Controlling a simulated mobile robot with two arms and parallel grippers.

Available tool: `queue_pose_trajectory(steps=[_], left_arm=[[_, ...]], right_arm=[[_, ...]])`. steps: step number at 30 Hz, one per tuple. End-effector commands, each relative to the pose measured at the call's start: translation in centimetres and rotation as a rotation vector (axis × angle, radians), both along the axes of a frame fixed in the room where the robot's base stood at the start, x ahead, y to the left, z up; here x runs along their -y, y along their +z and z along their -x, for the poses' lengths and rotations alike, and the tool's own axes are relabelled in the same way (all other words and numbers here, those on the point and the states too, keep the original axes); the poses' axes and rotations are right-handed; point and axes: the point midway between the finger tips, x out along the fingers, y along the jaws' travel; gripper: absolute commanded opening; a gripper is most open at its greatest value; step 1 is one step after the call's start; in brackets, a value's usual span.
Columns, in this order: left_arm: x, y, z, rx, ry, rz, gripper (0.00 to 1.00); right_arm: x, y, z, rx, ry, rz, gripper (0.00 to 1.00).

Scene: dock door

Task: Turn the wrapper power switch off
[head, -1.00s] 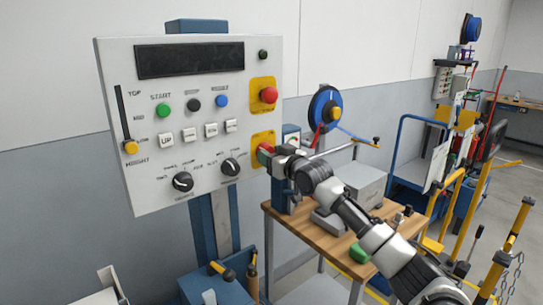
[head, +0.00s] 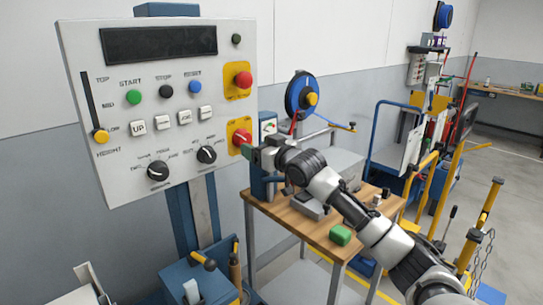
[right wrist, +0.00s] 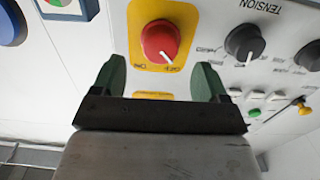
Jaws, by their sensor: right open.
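The wrapper power switch (head: 241,137) is a red rotary knob on a yellow plate at the lower right of the control panel (head: 80,40). In the right wrist view the switch (right wrist: 160,40) shows whole, its white pointer mark slanting down and right toward the right-hand one of two small labels. My right gripper (head: 249,152) is just right of and below the knob in the head view. It is open; in the right wrist view its green fingers (right wrist: 160,80) stand apart on either side of the plate, holding nothing. My left gripper is not in view.
A red mushroom button (head: 243,79) on another yellow plate sits above the switch. Black knobs (head: 206,154) and push buttons are to its left.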

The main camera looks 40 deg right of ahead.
Motion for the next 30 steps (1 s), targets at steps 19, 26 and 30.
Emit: queue_pose_trajectory(steps=[19,26,30], left_arm=[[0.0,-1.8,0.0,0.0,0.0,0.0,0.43],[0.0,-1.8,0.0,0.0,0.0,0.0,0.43],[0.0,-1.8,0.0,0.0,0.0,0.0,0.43]], right_arm=[[0.4,0.0,6.2,0.0,0.001,0.0,0.74],[0.4,0.0,6.1,0.0,0.001,0.0,0.74],[0.4,0.0,6.1,0.0,0.0,0.0,0.74]])
